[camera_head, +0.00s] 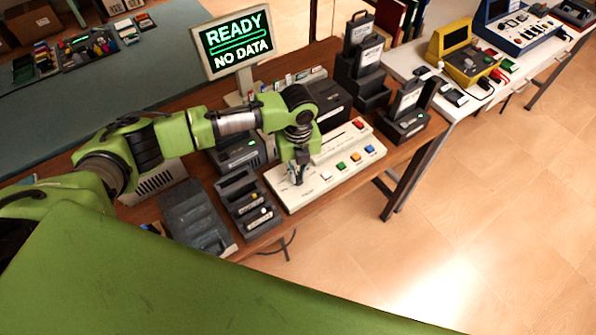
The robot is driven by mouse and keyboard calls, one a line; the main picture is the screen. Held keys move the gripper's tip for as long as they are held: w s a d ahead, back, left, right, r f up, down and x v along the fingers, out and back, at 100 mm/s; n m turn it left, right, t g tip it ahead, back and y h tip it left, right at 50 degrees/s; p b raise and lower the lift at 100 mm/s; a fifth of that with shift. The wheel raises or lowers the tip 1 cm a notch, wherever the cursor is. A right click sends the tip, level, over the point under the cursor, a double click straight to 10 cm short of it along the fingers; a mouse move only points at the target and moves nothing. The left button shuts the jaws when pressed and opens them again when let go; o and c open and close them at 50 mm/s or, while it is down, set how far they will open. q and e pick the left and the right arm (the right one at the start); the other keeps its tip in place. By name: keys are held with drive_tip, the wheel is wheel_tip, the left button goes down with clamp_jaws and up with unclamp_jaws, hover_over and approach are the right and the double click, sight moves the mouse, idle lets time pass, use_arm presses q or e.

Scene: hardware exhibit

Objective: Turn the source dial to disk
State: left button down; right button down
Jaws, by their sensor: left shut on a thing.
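A white control console (325,190) lies on the brown table, with coloured buttons along its front and a red key at its back right. My left gripper (297,178) points down at the left end of the console and is shut on the source dial there. The fingers hide most of the dial, so its pointer and the setting it stands at cannot be made out. A monitor (236,42) behind reads "READY" and "NO DATA" in green. My right gripper is not in view.
Dark trays (196,217) and a slotted holder (246,201) stand just left of the console. Dark drive units (406,113) stand behind and to its right. A white table (420,60) at the back right holds a yellow device (462,52) and a blue device (514,27). The wooden floor at right is clear.

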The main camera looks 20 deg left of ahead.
sight(298, 177)
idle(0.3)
use_arm(q)
drive_tip(key=c, duration=2.1)
unclamp_jaws()
drive_tip(key=shift+r, duration=0.1)
wheel_tip(298, 177, up, 12)
